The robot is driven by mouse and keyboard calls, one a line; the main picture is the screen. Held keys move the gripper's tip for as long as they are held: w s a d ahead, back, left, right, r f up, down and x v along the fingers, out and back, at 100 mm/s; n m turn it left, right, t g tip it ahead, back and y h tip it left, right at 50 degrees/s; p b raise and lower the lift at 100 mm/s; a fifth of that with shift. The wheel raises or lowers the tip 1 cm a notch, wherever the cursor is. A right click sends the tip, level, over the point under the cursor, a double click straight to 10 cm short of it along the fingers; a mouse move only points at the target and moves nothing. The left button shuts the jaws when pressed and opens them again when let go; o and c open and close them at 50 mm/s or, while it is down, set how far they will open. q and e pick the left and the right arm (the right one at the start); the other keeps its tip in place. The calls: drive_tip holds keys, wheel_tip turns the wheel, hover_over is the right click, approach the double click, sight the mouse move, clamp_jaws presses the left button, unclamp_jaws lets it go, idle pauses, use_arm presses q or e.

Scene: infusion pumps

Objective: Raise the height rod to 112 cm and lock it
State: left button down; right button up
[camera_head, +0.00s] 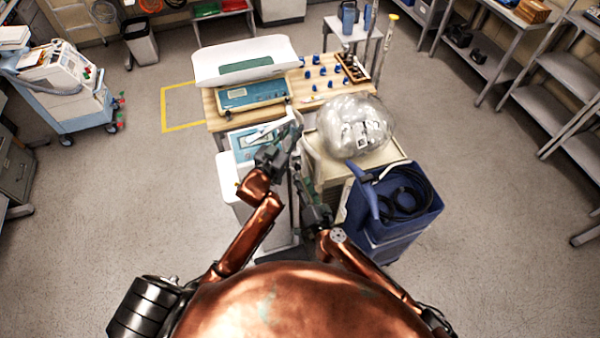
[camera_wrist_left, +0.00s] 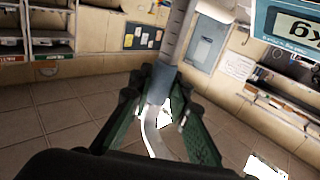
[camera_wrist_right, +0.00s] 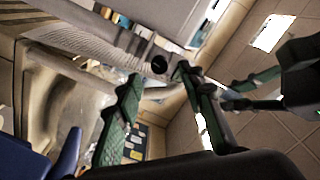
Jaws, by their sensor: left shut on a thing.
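The height rod (camera_wrist_left: 177,38) is a slim grey bar with faint marks, tilted in the left wrist view. My left gripper (camera_head: 290,133) is shut on it, with green fingers (camera_wrist_left: 160,100) on either side. The reading on the rod is too small to tell. A dark round knob (camera_wrist_right: 160,65) sits at the end of a grey ribbed part in the right wrist view. My right gripper (camera_head: 308,190) is lower. Its green fingers (camera_wrist_right: 158,108) are apart, with the knob just beyond the gap; I see no contact. In the head view, my grippers hide most of the rod.
A teal-and-white display panel (camera_head: 247,142) stands beside my left gripper; a kg display (camera_wrist_left: 298,27) shows in the left wrist view. A clear plastic-wrapped bundle (camera_head: 355,125) and a blue bin (camera_head: 400,225) with black hose crowd the right. Open floor lies left.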

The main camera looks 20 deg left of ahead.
sight(299, 169)
drive_tip(key=shift+x, duration=2.1)
drive_tip(key=shift+c, duration=0.2)
clamp_jaws()
